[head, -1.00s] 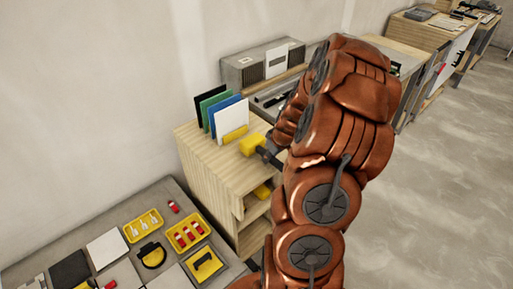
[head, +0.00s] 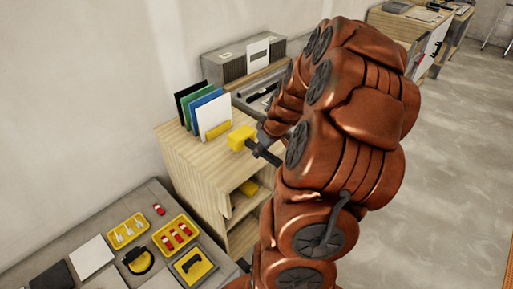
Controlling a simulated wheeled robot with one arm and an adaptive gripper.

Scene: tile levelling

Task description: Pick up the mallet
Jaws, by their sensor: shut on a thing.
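The mallet (head: 241,138) has a yellow head and a dark handle. Its head is in the air in front of the wooden shelf unit, with the handle running down to the right toward my arm. My gripper (head: 273,134) is shut on the mallet, mostly hidden behind my copper-coloured arm. The fingertips and the far end of the handle are hard to make out.
The wooden shelf unit (head: 190,160) carries upright coloured boards (head: 214,116) in a yellow holder. At lower left, a grey table (head: 40,247) bears yellow trays (head: 175,236), tiles and tools. A grey box (head: 225,65) stands on the bench behind. Open floor lies to the right.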

